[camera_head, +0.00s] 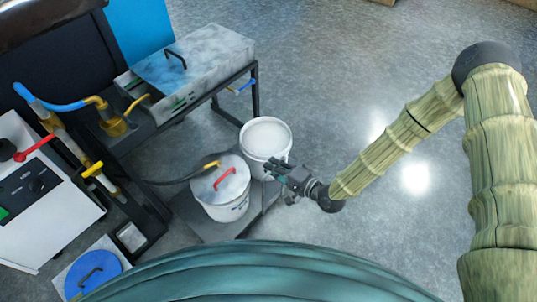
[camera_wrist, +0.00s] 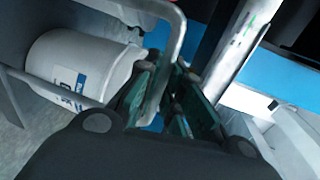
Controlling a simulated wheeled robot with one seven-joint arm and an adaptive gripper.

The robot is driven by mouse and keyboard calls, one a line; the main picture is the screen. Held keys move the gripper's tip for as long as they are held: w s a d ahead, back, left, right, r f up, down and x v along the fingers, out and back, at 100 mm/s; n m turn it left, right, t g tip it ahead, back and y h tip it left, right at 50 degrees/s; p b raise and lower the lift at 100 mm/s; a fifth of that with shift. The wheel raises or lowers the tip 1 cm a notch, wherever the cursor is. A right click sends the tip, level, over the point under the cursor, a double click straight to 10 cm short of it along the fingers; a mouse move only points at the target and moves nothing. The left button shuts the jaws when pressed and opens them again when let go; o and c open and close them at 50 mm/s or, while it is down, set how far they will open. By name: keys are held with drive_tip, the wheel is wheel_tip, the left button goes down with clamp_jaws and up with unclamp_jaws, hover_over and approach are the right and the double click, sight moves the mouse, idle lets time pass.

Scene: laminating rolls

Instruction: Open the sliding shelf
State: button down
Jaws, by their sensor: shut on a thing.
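The sliding shelf (camera_head: 200,226) is a low dark platform at floor level in the middle of the head view, with two buckets on it. My gripper (camera_head: 282,172) is at its right side, beside the open bucket. In the wrist view the fingers of my gripper (camera_wrist: 165,88) are closed around a grey metal bar handle (camera_wrist: 176,42). Where the handle joins the shelf is hidden.
A white open bucket (camera_head: 265,137) and a lidded bucket with a red handle (camera_head: 220,182) stand on the shelf. A machine frame (camera_head: 255,92) rises behind. A blue-lidded container (camera_head: 92,275) is lower left. The floor (camera_head: 350,110) to the right is clear.

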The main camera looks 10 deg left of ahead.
drive_tip(key=shift+f+v, duration=0.15)
drive_tip(key=shift+v, duration=0.55)
drive_tip(key=shift+f+v, duration=0.1)
drive_tip(key=shift+v, duration=0.65)
drive_tip(key=shift+s, duration=0.1)
drive_tip(key=c, duration=1.5)
unclamp_jaws()
drive_tip(key=shift+c, duration=0.2)
drive_tip(key=v, duration=1.2)
